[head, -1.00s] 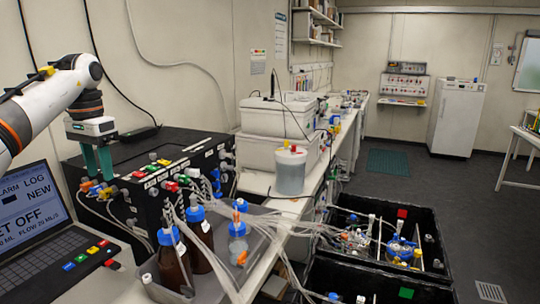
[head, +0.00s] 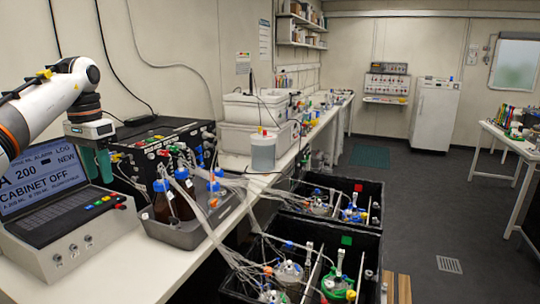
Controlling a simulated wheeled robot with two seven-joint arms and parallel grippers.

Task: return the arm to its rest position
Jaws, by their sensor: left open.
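My left arm (head: 40,100) comes in from the left, white with orange bands. Its gripper (head: 97,164) points down with two green fingers, open, with a gap between them and nothing seen in it. In the picture the fingers are in front of the black control box (head: 165,140) and just right of the laptop-like console's screen (head: 42,182). I cannot tell whether they touch anything. My right gripper is not in view.
A grey tray (head: 190,234) with blue-capped brown bottles (head: 162,203) stands on the bench near the gripper. Clear tubes run to black crates (head: 372,247) right of the bench. A white lidded container (head: 263,151) stands farther back. Open floor (head: 430,215) lies to the right.

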